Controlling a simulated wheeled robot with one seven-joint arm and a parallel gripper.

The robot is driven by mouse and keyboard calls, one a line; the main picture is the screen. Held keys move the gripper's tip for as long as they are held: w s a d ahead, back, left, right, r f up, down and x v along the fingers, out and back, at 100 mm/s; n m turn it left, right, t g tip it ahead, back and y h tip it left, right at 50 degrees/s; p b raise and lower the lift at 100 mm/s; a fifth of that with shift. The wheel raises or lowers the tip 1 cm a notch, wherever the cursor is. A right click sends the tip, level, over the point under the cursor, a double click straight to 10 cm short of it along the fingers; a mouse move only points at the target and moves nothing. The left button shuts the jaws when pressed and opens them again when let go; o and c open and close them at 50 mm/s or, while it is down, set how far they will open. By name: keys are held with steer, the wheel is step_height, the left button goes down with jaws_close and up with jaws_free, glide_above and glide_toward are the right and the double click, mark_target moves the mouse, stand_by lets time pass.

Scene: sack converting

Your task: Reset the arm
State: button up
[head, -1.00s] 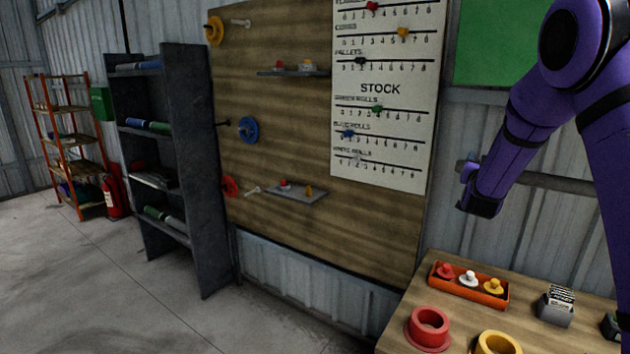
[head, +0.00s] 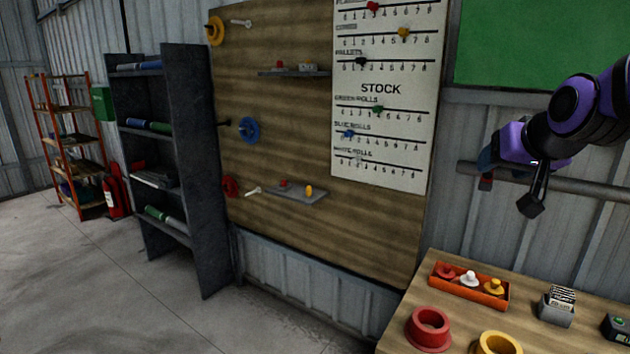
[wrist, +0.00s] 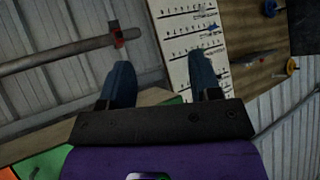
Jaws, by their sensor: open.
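My purple and black arm comes in from the right edge of the head view, and my gripper (head: 487,168) hangs in the air above the workbench, in front of the corrugated wall. In the wrist view my gripper (wrist: 165,82) shows two dark blue fingers standing apart with nothing between them. Behind the fingers are the white stock chart (wrist: 188,45) and part of the wooden board (wrist: 240,75), seen turned over. The gripper touches nothing that I can see.
A grey pipe (head: 590,187) runs along the wall close to my gripper. The workbench (head: 405,338) below carries an orange tray (head: 468,293), a red ring (head: 430,328), a yellow ring (head: 497,344) and a card box (head: 556,305).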

steer(key=s+a+f+n+g, duration=0.1)
steer(key=s+f+g, duration=0.1)
steer(key=s, duration=0.8)
steer(key=s+a+f+n+g, duration=0.1)
steer(key=s+g, duration=0.2)
steer(key=s, duration=0.8)
steer(key=shift+s+f, duration=0.25)
steer(key=shift+f, duration=0.1)
